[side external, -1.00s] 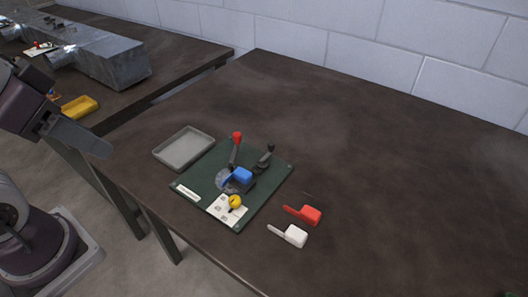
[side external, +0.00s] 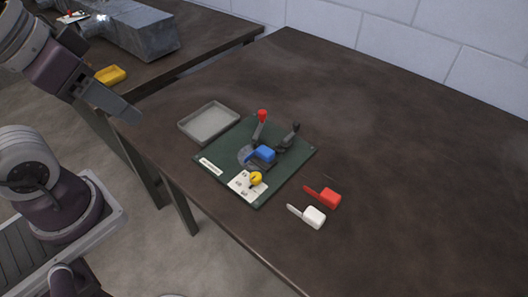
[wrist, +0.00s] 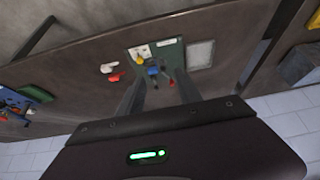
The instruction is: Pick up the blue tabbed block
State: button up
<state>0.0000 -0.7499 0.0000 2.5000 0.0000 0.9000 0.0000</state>
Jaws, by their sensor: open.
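The blue tabbed block (side external: 264,153) sits on the green board (side external: 212,151), over a grey round plate. It also shows small in the wrist view (wrist: 153,71), between my finger outlines. My gripper (side external: 133,118) is at the left edge of the table, well apart from the block and empty. In the wrist view my gripper's two fingers (wrist: 158,92) stand apart. The block's underside is hidden.
A red-topped lever (side external: 262,117), a dark lever (side external: 291,134) and a yellow knob (side external: 256,179) stand around the block. A red tabbed block (side external: 327,197) and a white one (side external: 314,217) lie at the front right. A grey tray (side external: 183,126) is behind left. The table's right side is clear.

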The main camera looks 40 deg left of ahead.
jog(key=shift+o, duration=0.2)
jog(key=shift+o, duration=1.1)
jog(key=m+g, duration=0.5)
jog(key=m, duration=1.2)
send_over(267, 151)
notch_tip(267, 151, down, 17)
jog(key=shift+m+g, duration=0.3)
jog(key=shift+m, duration=0.1)
notch_tip(267, 151, down, 10)
jog(key=shift+d+r, duration=0.1)
jog(key=shift+r, duration=0.15)
grip_shut()
